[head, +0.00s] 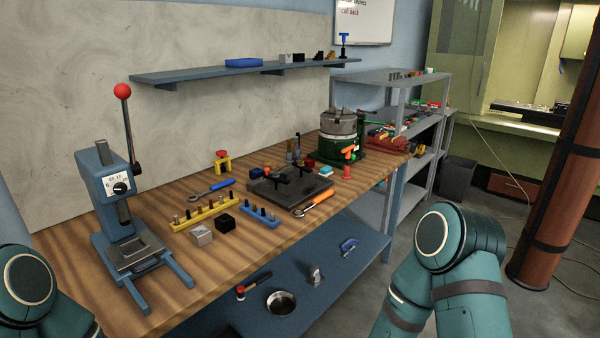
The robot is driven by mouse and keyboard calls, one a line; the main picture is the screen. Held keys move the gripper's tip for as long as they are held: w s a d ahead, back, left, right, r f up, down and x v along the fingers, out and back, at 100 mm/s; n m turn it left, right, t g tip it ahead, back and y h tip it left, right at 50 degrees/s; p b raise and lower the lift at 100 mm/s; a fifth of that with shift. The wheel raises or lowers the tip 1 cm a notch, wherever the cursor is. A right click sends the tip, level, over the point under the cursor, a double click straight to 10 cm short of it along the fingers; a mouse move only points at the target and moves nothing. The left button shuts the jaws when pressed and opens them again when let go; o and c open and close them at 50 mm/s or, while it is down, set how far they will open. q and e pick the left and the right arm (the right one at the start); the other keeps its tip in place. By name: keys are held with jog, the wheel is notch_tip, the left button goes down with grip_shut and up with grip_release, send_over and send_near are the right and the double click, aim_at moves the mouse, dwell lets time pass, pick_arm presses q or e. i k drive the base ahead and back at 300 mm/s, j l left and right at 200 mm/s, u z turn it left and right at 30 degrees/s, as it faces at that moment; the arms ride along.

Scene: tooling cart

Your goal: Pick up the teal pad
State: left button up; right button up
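A small teal block with a pale side (326,171), the only loose teal piece I make out, lies on the wooden bench. It is just beyond the right back corner of the dark plate and in front of the green-based round chuck. It is too small to tell its exact shape. Only links of my two arms show, at the lower left and lower right, well apart from the block. Neither gripper is in view.
The bench (75,262) holds a blue press (108,195), a dark plate (262,190), an orange-handled tool (318,201), a chuck (340,130) and a red-orange peg (347,170). The bench's front strip is mostly clear.

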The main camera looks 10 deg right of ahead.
aim_at(325, 171)
jog(key=i+l+u, duration=0.1)
jog(key=u, duration=0.25)
jog(key=l+u, duration=0.35)
jog(key=i+l+u, duration=0.1)
jog(key=u, duration=0.2)
jog(key=l+u, duration=0.45)
jog(key=l, duration=0.5)
jog(key=l+u, duration=0.1)
jog(key=l, duration=0.55)
jog(key=k+l, duration=0.15)
jog(key=l, duration=0.5)
jog(key=l+u, duration=0.15)
jog(key=l, duration=0.5)
jog(key=k, duration=0.05)
